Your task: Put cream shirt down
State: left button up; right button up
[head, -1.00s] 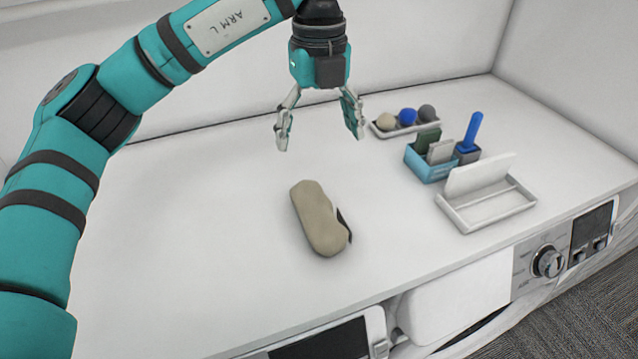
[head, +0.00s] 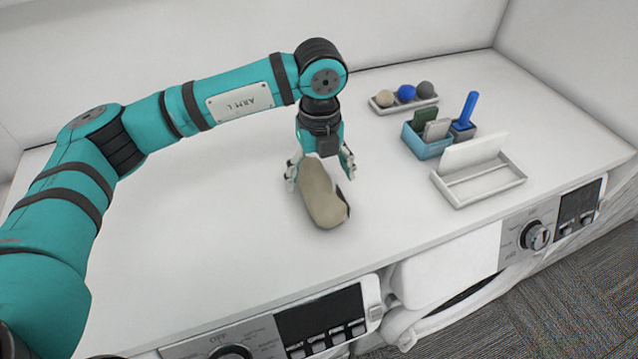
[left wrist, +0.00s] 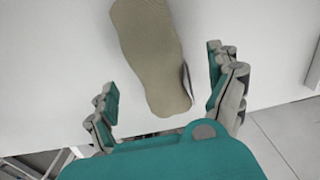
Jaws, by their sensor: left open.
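The cream shirt (head: 323,200) is a rolled beige bundle with a dark strip along its right side. It lies on the white counter top. My left gripper (head: 320,172) is open at the bundle's far end, with a finger on each side in the head view. In the left wrist view the shirt (left wrist: 152,55) runs between the two spread fingers of the left gripper (left wrist: 163,92). I cannot tell whether the fingers touch it. My right gripper is not in view.
To the right stand a small tray with several balls (head: 406,106), a blue organizer box (head: 428,149) and a white tray with an upright panel (head: 478,186). The counter's front edge is close to the shirt, above the machines' control panels (head: 325,318). The counter left of the shirt is clear.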

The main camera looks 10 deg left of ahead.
aim_at(319, 180)
pick_arm(q)
jog(key=shift+f+p, duration=0.5)
jog(key=shift+f, duration=1.2)
jog(key=c, duration=1.5)
